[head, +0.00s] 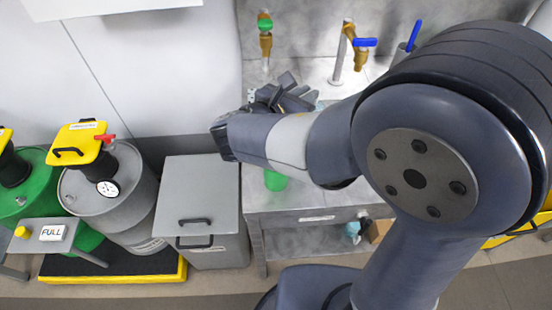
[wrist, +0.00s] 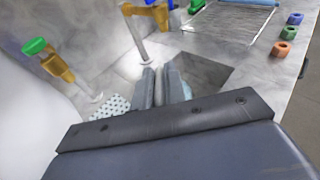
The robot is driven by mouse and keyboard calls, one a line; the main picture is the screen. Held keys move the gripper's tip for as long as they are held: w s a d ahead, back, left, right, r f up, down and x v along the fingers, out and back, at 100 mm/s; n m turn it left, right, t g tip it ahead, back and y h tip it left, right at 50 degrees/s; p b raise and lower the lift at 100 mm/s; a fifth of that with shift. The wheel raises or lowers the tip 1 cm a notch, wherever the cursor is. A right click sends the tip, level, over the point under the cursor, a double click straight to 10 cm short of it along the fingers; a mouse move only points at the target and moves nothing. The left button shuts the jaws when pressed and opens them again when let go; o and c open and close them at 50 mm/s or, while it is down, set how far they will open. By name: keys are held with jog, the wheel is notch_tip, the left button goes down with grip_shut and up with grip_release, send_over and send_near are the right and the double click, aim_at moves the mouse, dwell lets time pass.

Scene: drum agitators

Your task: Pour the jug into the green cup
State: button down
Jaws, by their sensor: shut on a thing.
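Several taps stand along the back, including one with a green handle (head: 265,28) and one with a blue handle (head: 364,42). A dark sink recess (wrist: 205,72) lies beyond my fingers. A grey bin (head: 198,205) and a grey drum (head: 115,200) stand left.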

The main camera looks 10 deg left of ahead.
jog(key=shift+s+a+r+t+h+b, duration=0.25)
jog(key=shift+s+a+r+t+b, duration=0.15)
jog(key=shift+s, duration=0.2)
jog(key=shift+s+a+r+t+h+b, duration=0.15)
jog(key=shift+s+a+t+h+b, duration=0.15)
jog(key=shift+s+t, duration=0.25)
dwell(1.8)
